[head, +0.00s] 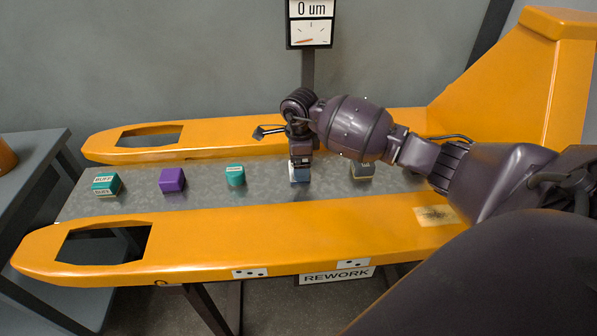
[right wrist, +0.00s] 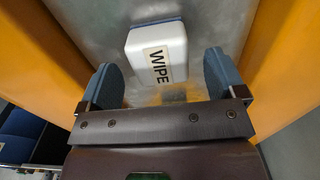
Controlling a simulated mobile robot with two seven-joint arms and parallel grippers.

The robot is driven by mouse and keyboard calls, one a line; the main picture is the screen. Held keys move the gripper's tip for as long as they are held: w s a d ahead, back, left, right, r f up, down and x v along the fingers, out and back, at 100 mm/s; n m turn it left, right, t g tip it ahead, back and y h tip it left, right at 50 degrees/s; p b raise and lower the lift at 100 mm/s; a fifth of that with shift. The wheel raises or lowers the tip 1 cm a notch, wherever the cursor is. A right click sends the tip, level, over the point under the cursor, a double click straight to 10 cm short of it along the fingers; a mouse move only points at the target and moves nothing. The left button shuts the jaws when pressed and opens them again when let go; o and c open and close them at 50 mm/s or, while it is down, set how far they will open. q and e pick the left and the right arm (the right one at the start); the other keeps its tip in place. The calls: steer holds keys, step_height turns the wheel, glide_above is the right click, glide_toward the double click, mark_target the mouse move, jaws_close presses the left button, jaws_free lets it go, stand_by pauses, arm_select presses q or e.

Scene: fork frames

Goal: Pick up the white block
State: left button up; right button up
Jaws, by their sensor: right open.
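The white block (right wrist: 157,45), marked WIPE, lies on the grey metal surface between the two orange forks. In the right wrist view it is between and slightly beyond the two blue-grey fingers of my right gripper (right wrist: 163,78), with a gap on each side. The gripper is open and empty. In the head view my right gripper (head: 299,173) points down over the middle of the surface and mostly hides the white block. My left gripper is not in view.
On the same surface are a teal labelled block (head: 106,183), a purple cube (head: 172,180) and a teal cylinder (head: 235,176) to the left. Orange forks (head: 250,240) border the surface. A gauge (head: 310,24) stands behind.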

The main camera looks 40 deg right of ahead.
step_height(320, 180, down, 2)
steer(key=shift+f, duration=0.1)
steer(key=c, duration=1)
steer(key=shift+c, duration=0.2)
steer(key=shift+r, duration=0.2)
steer(key=shift+r, duration=0.3)
step_height(320, 180, up, 19)
steer(key=p, duration=0.2)
